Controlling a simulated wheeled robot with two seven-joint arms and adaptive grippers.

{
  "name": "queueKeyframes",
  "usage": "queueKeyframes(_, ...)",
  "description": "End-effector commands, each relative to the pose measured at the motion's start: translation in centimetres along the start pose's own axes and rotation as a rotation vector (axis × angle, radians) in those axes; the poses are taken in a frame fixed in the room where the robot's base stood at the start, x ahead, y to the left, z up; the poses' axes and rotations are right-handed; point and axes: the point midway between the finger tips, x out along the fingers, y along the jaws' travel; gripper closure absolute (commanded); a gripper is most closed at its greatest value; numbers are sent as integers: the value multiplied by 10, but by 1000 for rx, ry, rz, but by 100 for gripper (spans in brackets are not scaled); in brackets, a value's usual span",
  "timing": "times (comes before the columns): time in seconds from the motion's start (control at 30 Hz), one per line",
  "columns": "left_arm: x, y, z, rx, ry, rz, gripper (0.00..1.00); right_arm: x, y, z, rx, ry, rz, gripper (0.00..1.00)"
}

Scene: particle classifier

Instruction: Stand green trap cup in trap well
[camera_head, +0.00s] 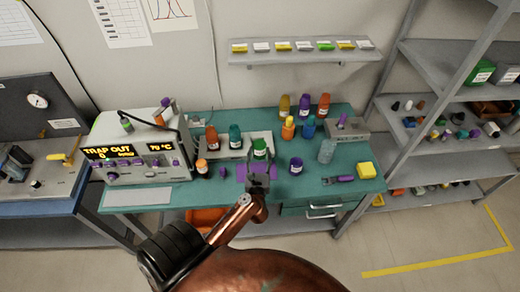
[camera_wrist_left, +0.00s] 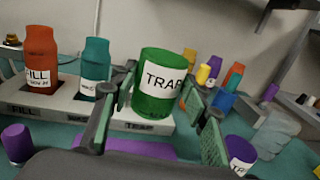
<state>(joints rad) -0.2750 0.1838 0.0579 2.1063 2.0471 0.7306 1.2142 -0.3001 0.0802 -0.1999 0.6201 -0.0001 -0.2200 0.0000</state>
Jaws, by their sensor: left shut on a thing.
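The green cup labelled TRAP (camera_head: 260,147) is upright between the fingers of my left gripper (camera_head: 258,168). The left wrist view shows the cup (camera_wrist_left: 158,88) with a finger on each side, and my left gripper (camera_wrist_left: 162,112) is shut on it. The trap well is in the pale rack (camera_wrist_left: 68,107), at the section labelled TRAP. The cup stands over or in front of that section and hides the well's opening. I cannot tell whether its base is in the well. My right gripper is not in view.
The rack also holds an orange FILL bottle (camera_wrist_left: 40,55) and a teal bottle (camera_wrist_left: 95,68). A purple TRAP cup (camera_head: 296,165) stands to the right on the teal table. The TRAP OUT instrument (camera_head: 140,155) stands left.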

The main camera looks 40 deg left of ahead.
Motion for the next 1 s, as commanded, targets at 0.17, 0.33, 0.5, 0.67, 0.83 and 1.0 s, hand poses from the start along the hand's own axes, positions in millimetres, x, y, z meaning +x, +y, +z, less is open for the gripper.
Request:
queueKeyframes(0.17,-1,6,24,7,11,-23,83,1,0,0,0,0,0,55)
queueKeyframes(0.33,17,8,21,9,17,-28,83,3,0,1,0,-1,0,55)
queueKeyframes(0.5,56,10,2,11,17,-27,83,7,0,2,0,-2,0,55)
queueKeyframes(0.67,93,13,-16,11,17,-26,83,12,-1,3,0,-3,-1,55)
queueKeyframes(0.83,116,14,-51,10,19,-27,83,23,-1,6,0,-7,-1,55)
queueKeyframes(1.0,129,15,-66,9,18,-27,83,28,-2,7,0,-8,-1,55)
